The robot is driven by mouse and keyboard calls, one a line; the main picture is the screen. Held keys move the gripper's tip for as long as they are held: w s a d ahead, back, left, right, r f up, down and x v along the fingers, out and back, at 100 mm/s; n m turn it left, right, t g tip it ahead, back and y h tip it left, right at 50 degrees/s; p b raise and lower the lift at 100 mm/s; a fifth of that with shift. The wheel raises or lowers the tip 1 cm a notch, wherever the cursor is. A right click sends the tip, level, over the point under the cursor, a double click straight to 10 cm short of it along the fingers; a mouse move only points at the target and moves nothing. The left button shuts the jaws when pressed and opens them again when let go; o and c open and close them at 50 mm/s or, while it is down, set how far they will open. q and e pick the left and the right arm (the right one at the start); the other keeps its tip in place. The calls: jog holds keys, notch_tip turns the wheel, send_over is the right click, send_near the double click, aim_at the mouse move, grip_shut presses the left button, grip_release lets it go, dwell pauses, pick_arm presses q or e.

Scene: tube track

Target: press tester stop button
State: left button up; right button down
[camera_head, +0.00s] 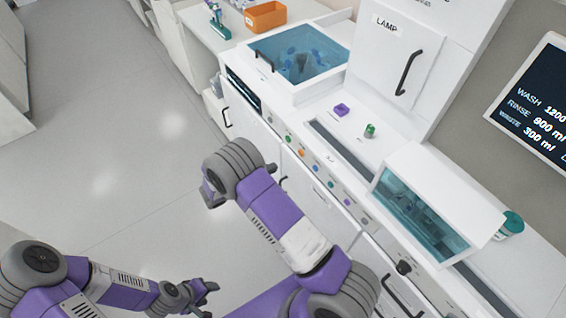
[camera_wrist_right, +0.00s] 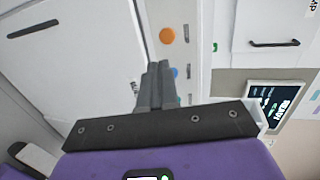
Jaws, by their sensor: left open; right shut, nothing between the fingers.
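A row of small coloured buttons runs along the front edge of the white bench in the head view, with an orange button (camera_head: 301,153) and a blue button (camera_head: 316,168) among them. Their labels are too small to read, so I cannot tell which is the tester stop. In the right wrist view my right gripper (camera_wrist_right: 155,75) is shut and empty, its fingertips pointing at the panel. The orange button (camera_wrist_right: 167,35) shows beyond the tips, and the blue button (camera_wrist_right: 175,72) is beside them, partly hidden. My left gripper (camera_head: 208,298) is open and empty, low over the floor.
A teal-windowed basin (camera_head: 300,52) and a clear-lidded unit (camera_head: 425,210) stand on the bench. A purple block (camera_head: 342,109) and a green-topped item (camera_head: 370,130) lie between them. Handled cabinet doors are below. A screen (camera_head: 535,105) is at right. The floor at left is clear.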

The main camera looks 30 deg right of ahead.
jog(key=v, duration=0.2)
jog(key=shift+a, duration=0.3)
dwell(0.5)
notch_tip(320, 180, down, 13)
jog(key=s+a+n+t+y, duration=0.15)
jog(key=n+t+y, duration=0.25)
jog(key=n+y, duration=0.95)
jog(key=s+a+n+g+y, duration=0.2)
jog(key=s+a+n, duration=0.4)
jog(key=s+n, duration=0.3)
jog(key=s+a+f+n+g+y, duration=0.1)
jog(key=s+a+n+g+y, duration=0.2)
jog(key=s+a+n, duration=0.3)
jog(key=s+n+y, duration=0.1)
jog(key=s+n, duration=0.2)
jog(key=s, duration=0.2)
